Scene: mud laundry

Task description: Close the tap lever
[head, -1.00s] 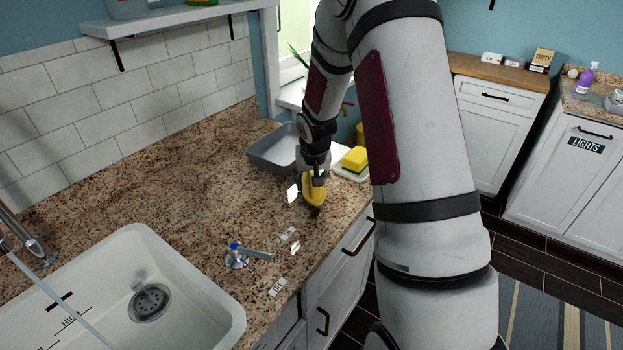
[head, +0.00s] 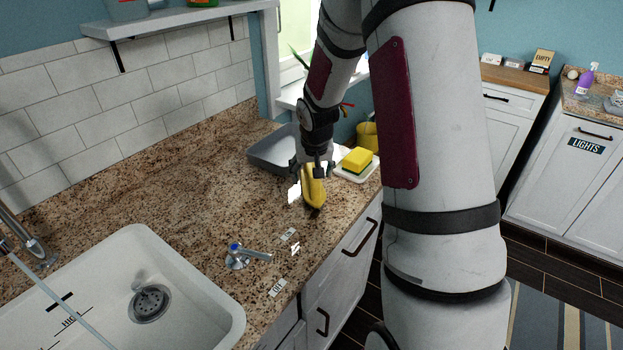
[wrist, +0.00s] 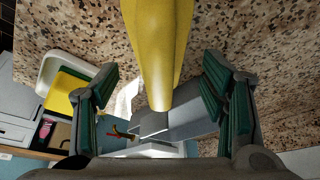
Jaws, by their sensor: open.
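The tap lever (head: 252,254) is a silver handle with a blue-marked hub (head: 235,248), on the counter right of the sink. Its arm points right, between two small white labels (head: 287,234) (head: 277,287) too small to read surely. A thin pale stream, seemingly water, runs from the spout (head: 8,240) into the sink. My gripper (head: 312,172) is beyond the lever, up and right of it in the head view. It is open around the near end of a long yellow object (head: 314,190). In the wrist view, the yellow object (wrist: 158,50) lies between the spread fingers (wrist: 160,112); contact is unclear.
The white sink (head: 232,315) is at lower left. A grey tray (head: 265,155) and a yellow sponge (head: 357,158) on a white dish (head: 345,175) stand near my gripper. The counter edge runs along the right.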

